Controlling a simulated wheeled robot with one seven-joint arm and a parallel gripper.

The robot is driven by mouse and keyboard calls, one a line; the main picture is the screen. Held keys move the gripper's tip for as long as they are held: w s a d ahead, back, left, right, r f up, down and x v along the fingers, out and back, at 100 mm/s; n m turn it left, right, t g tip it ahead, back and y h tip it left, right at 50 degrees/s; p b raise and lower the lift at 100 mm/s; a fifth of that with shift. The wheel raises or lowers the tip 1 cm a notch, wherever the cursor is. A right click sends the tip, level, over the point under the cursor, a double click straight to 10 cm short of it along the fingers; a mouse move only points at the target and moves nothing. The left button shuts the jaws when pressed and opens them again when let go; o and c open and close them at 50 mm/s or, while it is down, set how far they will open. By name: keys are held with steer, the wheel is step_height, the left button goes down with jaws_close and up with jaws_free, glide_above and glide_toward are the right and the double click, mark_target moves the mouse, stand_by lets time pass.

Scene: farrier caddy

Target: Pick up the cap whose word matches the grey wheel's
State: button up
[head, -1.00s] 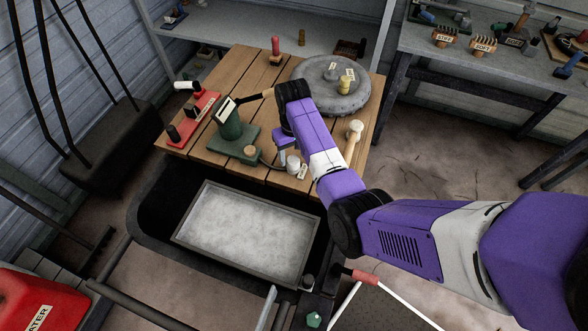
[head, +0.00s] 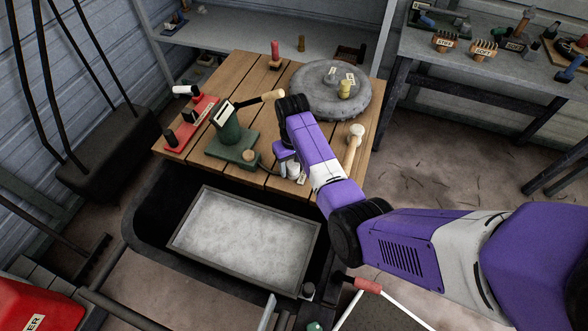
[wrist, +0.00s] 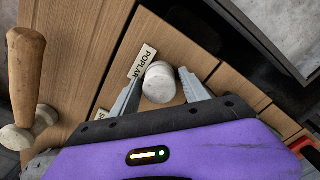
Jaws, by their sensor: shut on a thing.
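The grey wheel (head: 312,100) lies flat at the back right of the wooden table, with two small labels on top; I cannot read their words. A white round cap (wrist: 159,84) sits between my fingers in the wrist view, beside a tag (wrist: 143,62) reading POPLAR. The cap also shows in the head view (head: 293,170), partly hidden by my gripper. My gripper (wrist: 160,90) is shut on this white cap, low over the table's front part. A second tag in the wrist view is mostly hidden behind my gripper.
A green stand (head: 230,130) with a labelled top and wooden handle is left of my gripper. A pale wooden mallet (head: 354,146) lies to the right. A red rack (head: 192,125) is at the left edge. A grey tray (head: 176,240) sits below the table's front edge.

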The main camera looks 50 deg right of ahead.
mark_target(293, 164)
jaws_close()
steer(key=shift+r+p, duration=1.05)
steer(key=shift+p, duration=0.05)
steer(key=shift+r+p, duration=2.45)
